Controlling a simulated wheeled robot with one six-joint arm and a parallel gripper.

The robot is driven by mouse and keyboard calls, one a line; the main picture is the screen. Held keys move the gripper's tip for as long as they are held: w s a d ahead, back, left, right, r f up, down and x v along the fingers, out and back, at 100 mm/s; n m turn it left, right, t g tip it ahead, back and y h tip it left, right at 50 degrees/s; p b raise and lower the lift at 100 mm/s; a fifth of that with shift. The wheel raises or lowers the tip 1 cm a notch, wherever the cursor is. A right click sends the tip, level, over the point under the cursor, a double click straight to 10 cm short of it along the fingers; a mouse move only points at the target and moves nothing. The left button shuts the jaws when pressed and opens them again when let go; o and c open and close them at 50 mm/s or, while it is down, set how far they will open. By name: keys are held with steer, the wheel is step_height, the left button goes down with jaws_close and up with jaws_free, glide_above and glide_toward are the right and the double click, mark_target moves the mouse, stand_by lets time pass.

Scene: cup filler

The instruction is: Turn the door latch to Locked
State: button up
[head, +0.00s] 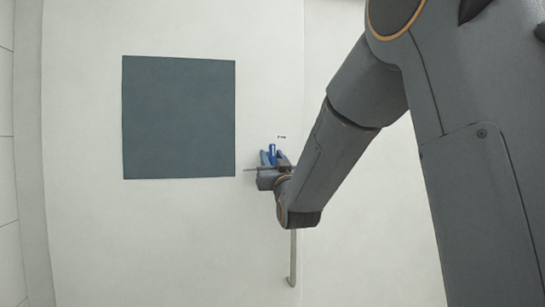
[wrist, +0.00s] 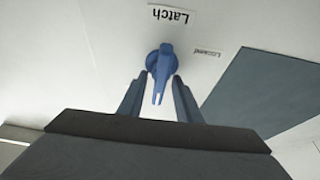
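The two blue fingers stand apart, one on each side of the lever tip, with visible gaps. In the head view the latch (head: 272,151) shows just above and between the fingers of my gripper (head: 274,160). A "Latch" label (wrist: 173,15) appears upside down beyond the knob. A smaller label (wrist: 207,52) beside it is too small to read surely.
A dark square panel (head: 180,117) is set in the door left of the latch. A thin grey bar handle (head: 293,260) hangs below my gripper. A door edge runs just right of the latch, partly behind my arm. The surface around the latch is otherwise clear.

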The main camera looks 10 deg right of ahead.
jaws_close()
steer(key=shift+n+b, duration=0.5)
steer(key=n+y+b, duration=0.1)
steer(key=n+b, duration=0.1)
steer(key=n+y+b, duration=0.2)
steer(key=n, duration=0.1)
steer(key=shift+a+f, duration=0.1)
steer(key=shift+f, duration=0.1)
steer(key=n+g+y+b, duration=0.1)
steer(key=n, duration=0.1)
steer(key=n+y+b, duration=0.1)
steer(key=n, duration=0.2)
steer(key=shift+a+g+y+b, duration=0.15)
steer(key=shift+g+y+b, duration=0.15)
steer(key=shift+g, duration=0.1)
steer(key=n+g, duration=0.1)
steer(key=n, duration=0.2)
steer(key=n+y+b, duration=0.1)
steer(key=n, duration=0.1)
steer(key=shift+a+n+g, duration=0.15)
steer(key=shift+n+g, duration=0.25)
steer(key=n, duration=0.2)
steer(key=n+g, duration=0.1)
steer(key=n+g+p, duration=0.1)
steer(key=n, duration=0.1)
steer(key=shift+a+f+n, duration=0.1)
steer(key=shift+f+n, duration=0.2)
